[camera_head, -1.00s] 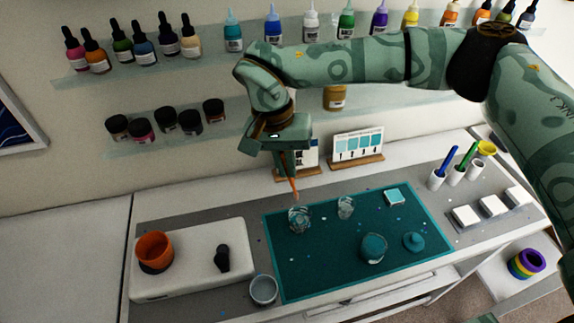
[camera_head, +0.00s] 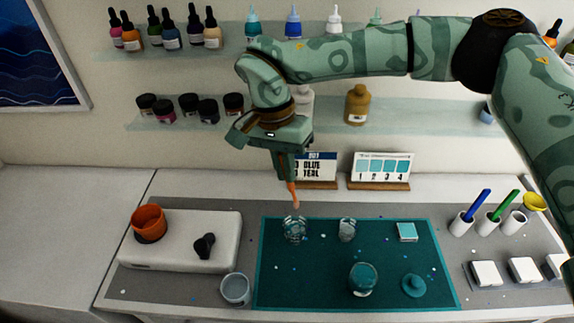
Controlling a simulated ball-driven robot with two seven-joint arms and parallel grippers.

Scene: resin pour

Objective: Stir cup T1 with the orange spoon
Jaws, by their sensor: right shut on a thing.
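My right gripper (camera_head: 286,170) comes in from the upper right and points down over the back left of the teal mat (camera_head: 320,280). It is shut on the orange spoon (camera_head: 293,194), whose lower part shows below the jaws. The spoon's lower end is just above or at the mouth of a clear glass cup (camera_head: 295,231); I cannot tell whether it is inside. A second clear cup (camera_head: 347,230) stands to its right. No T1 label is readable on either cup. My left gripper is not in view.
A teal-filled jar (camera_head: 363,279) and a teal lid-like piece (camera_head: 414,286) are at the mat's front right. A grey cup (camera_head: 235,289) stands left of the mat. Two cards (camera_head: 380,168) stand behind. White holders with a blue and a green spoon (camera_head: 476,207) are at right.

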